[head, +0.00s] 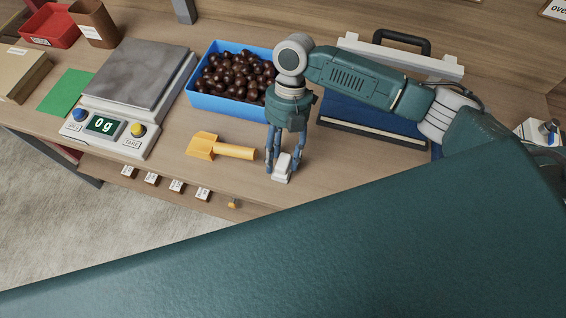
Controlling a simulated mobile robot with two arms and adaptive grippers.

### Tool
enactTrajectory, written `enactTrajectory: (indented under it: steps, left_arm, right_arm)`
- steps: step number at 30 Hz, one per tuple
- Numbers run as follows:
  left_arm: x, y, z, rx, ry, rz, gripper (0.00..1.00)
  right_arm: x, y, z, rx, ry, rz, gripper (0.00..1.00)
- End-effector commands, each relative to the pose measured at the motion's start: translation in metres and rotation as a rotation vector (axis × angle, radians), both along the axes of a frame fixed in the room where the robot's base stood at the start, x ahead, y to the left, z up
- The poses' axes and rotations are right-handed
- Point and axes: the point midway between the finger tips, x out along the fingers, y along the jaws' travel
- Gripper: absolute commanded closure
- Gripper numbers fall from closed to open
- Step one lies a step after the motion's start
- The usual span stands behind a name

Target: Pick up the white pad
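A small white pad (282,171) is on the wooden bench, in front of the blue bin. My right gripper (285,169) points down over it, with its blue-grey fingers on either side of the pad. The fingers stand apart with the pad between them. I cannot tell whether they touch or press on it. The pad's upper part is partly hidden by the gripper. My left gripper is not in view.
A yellow scoop (219,148) lies just left of the pad. A blue bin (224,105) of chestnuts stands behind, and a scale (107,132) reading 0 g stands left. A blue case with a pale lid (399,58) is behind my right arm. The bench's front edge is close.

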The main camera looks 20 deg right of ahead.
Motion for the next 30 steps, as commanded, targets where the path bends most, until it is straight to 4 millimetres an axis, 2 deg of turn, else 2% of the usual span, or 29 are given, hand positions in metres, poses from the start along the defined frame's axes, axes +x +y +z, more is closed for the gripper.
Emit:
enactTrajectory:
  steps: [1, 3, 20, 26, 30]
  left_arm:
    - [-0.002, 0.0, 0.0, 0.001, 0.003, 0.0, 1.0]
    - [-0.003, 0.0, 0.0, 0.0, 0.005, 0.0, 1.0]
    - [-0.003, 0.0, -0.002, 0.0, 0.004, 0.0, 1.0]
    - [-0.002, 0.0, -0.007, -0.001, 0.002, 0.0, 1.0]
    - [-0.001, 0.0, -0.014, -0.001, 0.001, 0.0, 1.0]
  right_arm:
    - [0.0, 0.0, 0.0, 0.0, 0.0, 0.0, 0.71]
    - [0.0, 0.0, 0.0, 0.0, 0.0, 0.0, 0.82]
    - [0.0, 0.0, 0.006, 0.001, -0.001, 0.001, 0.84]
    - [0.001, 0.0, 0.03, 0.002, -0.005, 0.002, 0.84]
    - [0.002, 0.0, 0.064, 0.002, -0.008, 0.002, 0.84]
